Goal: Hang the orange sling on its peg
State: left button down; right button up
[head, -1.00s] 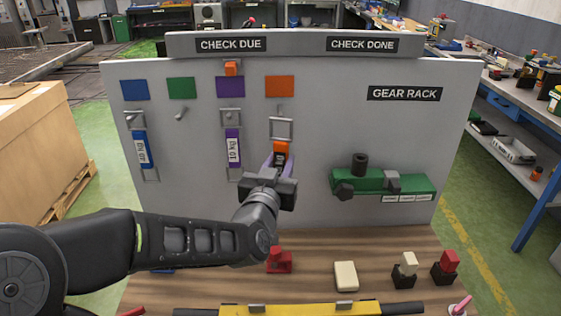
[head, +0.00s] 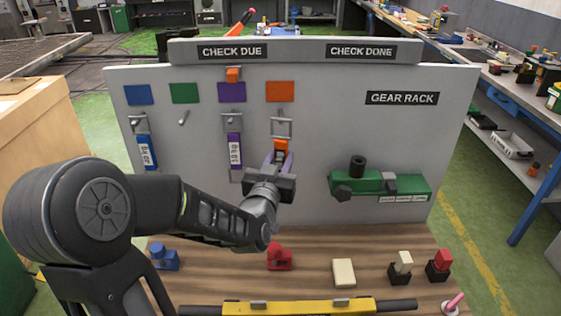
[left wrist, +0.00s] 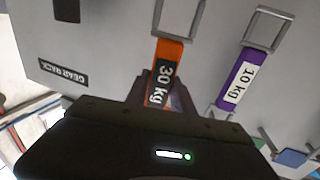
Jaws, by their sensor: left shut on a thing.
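The orange sling (head: 281,145) has a grey metal ring (head: 281,127) at its top and a "30 kg" label in the left wrist view (left wrist: 170,52). My left gripper (head: 274,172) is shut on the sling's lower part and holds it upright in front of the board. Its peg (head: 279,112) is under the orange square (head: 280,92). The ring's top edge is at or just below the peg; I cannot tell whether they touch. The ring's top is cut off in the left wrist view. My right gripper is not in view.
The blue sling (head: 147,152) and purple sling (head: 235,151) hang to the left; the purple one is close to my gripper. The peg under the green square (head: 184,93) is bare. A green clamp-like part (head: 375,184) is on the board at right. Small blocks stand on the wooden bench (head: 220,278).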

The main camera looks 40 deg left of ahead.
pick_arm(q)
jog(key=w+a+f+b, duration=0.1)
jog(key=w+a+b, duration=0.1)
jog(key=w+a, duration=0.2)
jog(key=shift+w+f+b, duration=0.25)
jog(key=shift+w+b, duration=0.1)
jog(key=shift+w, duration=0.15)
dwell(0.3)
dwell(0.6)
jog(key=c, duration=1)
grip_release()
jog(key=shift+d, duration=0.1)
